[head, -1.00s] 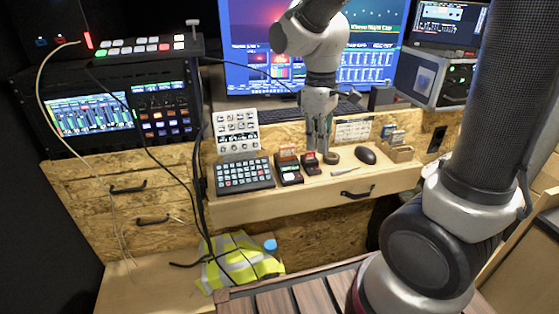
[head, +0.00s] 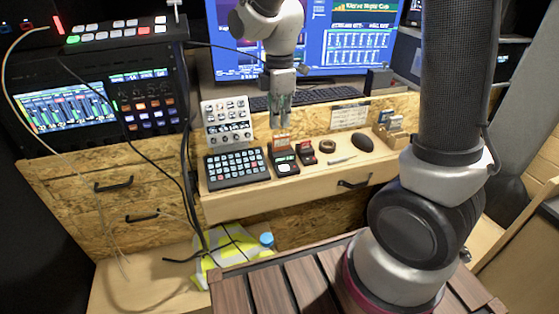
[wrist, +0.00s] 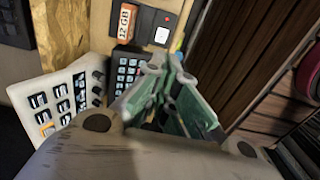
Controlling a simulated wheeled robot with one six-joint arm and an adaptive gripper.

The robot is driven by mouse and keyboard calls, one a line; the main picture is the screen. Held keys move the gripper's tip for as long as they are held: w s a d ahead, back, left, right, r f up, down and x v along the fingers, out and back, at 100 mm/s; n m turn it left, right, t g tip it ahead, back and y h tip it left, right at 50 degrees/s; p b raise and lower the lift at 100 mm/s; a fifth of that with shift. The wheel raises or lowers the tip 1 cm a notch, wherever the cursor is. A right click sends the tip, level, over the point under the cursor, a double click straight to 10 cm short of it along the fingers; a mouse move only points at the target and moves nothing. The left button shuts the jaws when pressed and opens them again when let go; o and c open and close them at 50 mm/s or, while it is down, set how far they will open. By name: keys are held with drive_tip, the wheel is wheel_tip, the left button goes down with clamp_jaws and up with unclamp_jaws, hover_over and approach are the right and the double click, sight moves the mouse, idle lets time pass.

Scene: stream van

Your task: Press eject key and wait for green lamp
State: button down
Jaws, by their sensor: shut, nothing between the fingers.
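A black card reader (head: 287,169) with a pale label sits on the wooden desk, an orange card (head: 281,142) standing at its back. A smaller reader with a red card (head: 305,151) stands just to its right. In the wrist view the orange card (wrist: 127,20) reads "12 GB", and the black reader (wrist: 152,24) beside it shows a small red spot and a pale label. I cannot tell key from lamp, and see no clearly lit green lamp. My gripper (head: 280,122) is shut and empty, above and behind the orange card; its fingers (wrist: 163,88) also show in the wrist view.
A keypad (head: 237,168) and an upright button panel (head: 227,122) stand left of the readers. A tape roll (head: 327,146), a thin tool (head: 342,160) and a mouse (head: 362,142) lie to the right. A keyboard (head: 317,94) and monitor are behind.

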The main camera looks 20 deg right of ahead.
sight(279, 170)
wheel_tip(279, 170, down, 14)
drive_tip(key=shift+r, duration=0.1)
idle(0.4)
drive_tip(key=shift+s+f, duration=0.1)
drive_tip(key=shift+f, duration=0.65)
drive_tip(key=shift+s+f, duration=0.15)
drive_tip(key=shift+s, duration=0.05)
drive_tip(key=shift+w+r, duration=0.25)
drive_tip(key=shift+r, duration=0.25)
wheel_tip(279, 170, up, 14)
drive_tip(key=shift+f, duration=0.15)
drive_tip(key=shift+w, duration=0.1)
